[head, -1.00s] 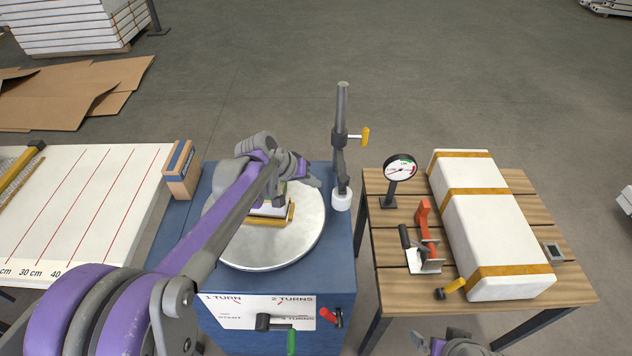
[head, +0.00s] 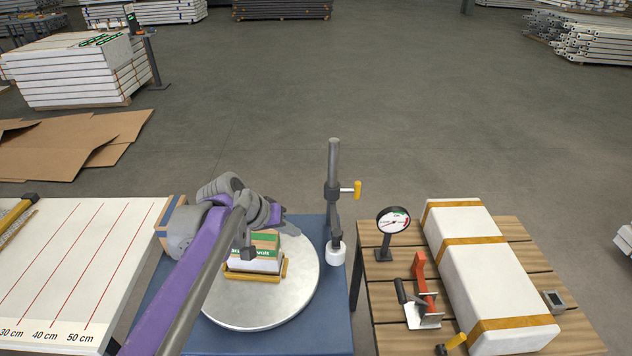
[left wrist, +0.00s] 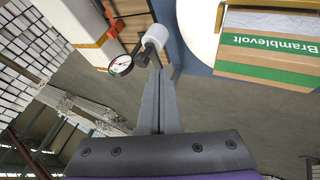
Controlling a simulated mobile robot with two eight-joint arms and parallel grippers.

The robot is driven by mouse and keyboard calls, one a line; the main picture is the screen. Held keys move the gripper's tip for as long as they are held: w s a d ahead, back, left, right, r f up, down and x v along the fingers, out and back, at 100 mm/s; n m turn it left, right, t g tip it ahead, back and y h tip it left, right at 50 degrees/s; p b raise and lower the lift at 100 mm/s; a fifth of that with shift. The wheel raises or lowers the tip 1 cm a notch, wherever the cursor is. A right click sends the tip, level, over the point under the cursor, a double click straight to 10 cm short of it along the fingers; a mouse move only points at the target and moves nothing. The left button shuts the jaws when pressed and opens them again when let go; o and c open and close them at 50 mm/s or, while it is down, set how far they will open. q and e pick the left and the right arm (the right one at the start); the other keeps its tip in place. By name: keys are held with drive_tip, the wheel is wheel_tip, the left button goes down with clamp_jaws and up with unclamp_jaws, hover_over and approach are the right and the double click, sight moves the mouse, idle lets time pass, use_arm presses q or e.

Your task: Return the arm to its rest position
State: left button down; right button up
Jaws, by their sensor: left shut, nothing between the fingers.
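My left arm reaches in from the lower left of the head view. My left gripper (head: 284,226) is above the blue cabinet, over the back of the white round turntable (head: 262,312). In the left wrist view its fingers (left wrist: 160,100) are together with nothing between them. A green, white and brown box marked Bramblevolt (head: 265,246) sits in a yellow-edged holder (head: 252,277) on the turntable, partly behind my arm. The box also shows in the left wrist view (left wrist: 268,50), apart from the fingers. My right gripper is not in view.
A grey post with a yellow handle (head: 333,190) stands right of the turntable. A wooden table (head: 385,325) holds a dial gauge (head: 393,222), an orange clamp (head: 423,285) and a long white wrapped block (head: 480,265). A ruled board (head: 70,270) lies at left. Open floor is beyond.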

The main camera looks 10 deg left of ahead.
use_arm(q)
drive_tip(key=s+f+y, duration=0.2)
drive_tip(key=s+f, duration=0.2)
drive_tip(key=s, duration=0.8)
drive_tip(key=s+f+m+y+p, duration=0.1)
drive_tip(key=s+f, duration=0.4)
drive_tip(key=s, duration=0.7)
drive_tip(key=shift+s+d+f+y, duration=0.25)
drive_tip(key=shift+s+d+y, duration=0.15)
drive_tip(key=shift+y, duration=0.4)
